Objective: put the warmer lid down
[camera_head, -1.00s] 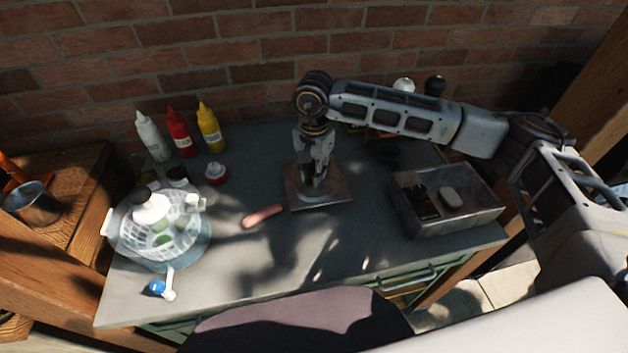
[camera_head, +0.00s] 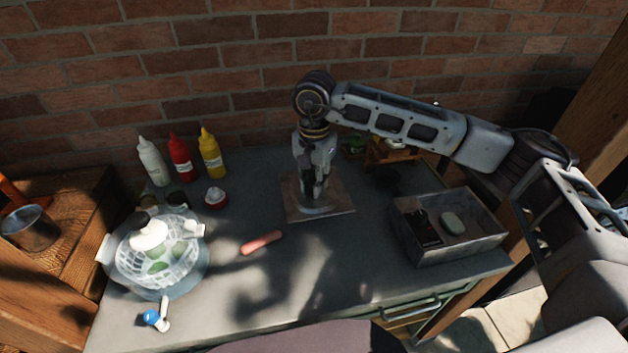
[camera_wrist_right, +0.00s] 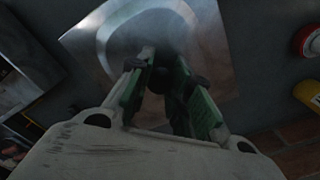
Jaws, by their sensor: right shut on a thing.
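The warmer lid (camera_head: 335,206) is a square metal plate over the back middle of the table. My right gripper (camera_head: 314,193) points down at its middle and is shut on its grip, which the fingers mostly hide. In the right wrist view the lid (camera_wrist_right: 205,45) shows its raised round centre beyond my right gripper's fingertips (camera_wrist_right: 166,58). I cannot tell whether the lid touches the tabletop. The warmer (camera_head: 460,249), an open metal box, stands to the right with a dark item and a pale oval item inside. My left gripper is not in view.
A sausage (camera_head: 262,242) lies left of the lid. A glass bowl with a white basket (camera_head: 157,258) is at left. Sauce bottles (camera_head: 181,160) and a red-and-white pot (camera_head: 215,197) stand behind. A wooden rack (camera_head: 395,153) is at back right. The front middle table (camera_head: 300,285) is clear.

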